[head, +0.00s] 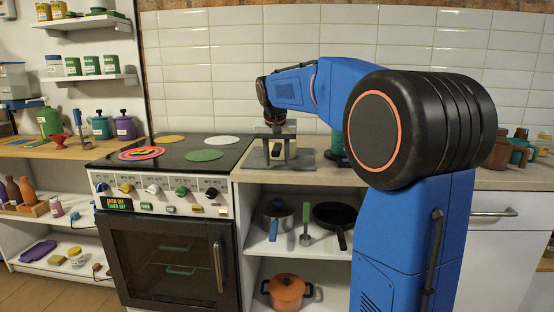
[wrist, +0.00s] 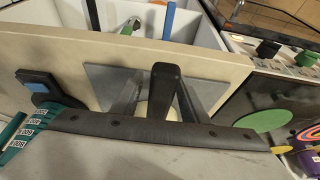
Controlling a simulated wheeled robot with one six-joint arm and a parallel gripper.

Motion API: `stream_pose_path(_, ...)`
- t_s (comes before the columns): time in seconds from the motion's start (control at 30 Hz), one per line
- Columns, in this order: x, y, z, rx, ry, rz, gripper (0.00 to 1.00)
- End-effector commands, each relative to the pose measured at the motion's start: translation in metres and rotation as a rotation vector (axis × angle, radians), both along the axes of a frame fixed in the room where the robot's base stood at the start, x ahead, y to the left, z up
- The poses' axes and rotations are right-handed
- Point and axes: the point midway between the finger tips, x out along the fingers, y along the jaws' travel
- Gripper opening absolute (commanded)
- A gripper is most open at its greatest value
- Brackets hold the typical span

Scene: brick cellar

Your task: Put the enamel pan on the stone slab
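My gripper (head: 277,156) hangs low over the grey stone slab (head: 305,160) on the counter, just right of the stove. Its two fingers stand apart; the slab also shows past them in the wrist view (wrist: 100,78). A small pale patch shows between the fingers, partly hidden, and I cannot tell what it is. A lidded pan with a blue handle (head: 277,213) stands on the shelf under the counter; it may be the enamel pan. In the wrist view the blue handle (wrist: 168,20) sticks out of the white cabinet.
A black frying pan (head: 336,214) and a green-handled utensil (head: 305,222) are beside it. An orange pot (head: 287,290) sits on the shelf below. The stove (head: 180,155) is left of the slab. A teal and dark object (head: 337,147) stands right of the slab.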

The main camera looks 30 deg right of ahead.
Motion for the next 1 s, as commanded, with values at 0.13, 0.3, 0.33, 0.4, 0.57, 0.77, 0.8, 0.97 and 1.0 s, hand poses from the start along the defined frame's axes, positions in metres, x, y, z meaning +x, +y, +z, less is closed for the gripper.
stream_pose_path(0.13,0.0,0.0,0.002,-0.001,-0.001,0.0,0.4)
stream_pose_path(0.3,-0.005,0.004,0.017,0.0,-0.002,0.0,0.4)
stream_pose_path(0.33,-0.006,0.005,0.021,-0.001,-0.003,0.0,0.4)
stream_pose_path(0.4,-0.01,0.007,0.033,-0.001,-0.003,0.0,0.4)
stream_pose_path(0.57,-0.021,0.014,0.063,-0.001,-0.004,0.001,0.4)
stream_pose_path(0.77,-0.031,0.022,0.092,0.0,-0.001,0.0,0.4)
stream_pose_path(0.8,-0.032,0.023,0.097,0.0,-0.002,0.0,0.4)
stream_pose_path(0.97,-0.037,0.025,0.108,-0.001,-0.001,0.0,0.4)
stream_pose_path(1.0,-0.037,0.025,0.11,-0.001,-0.001,0.0,0.4)
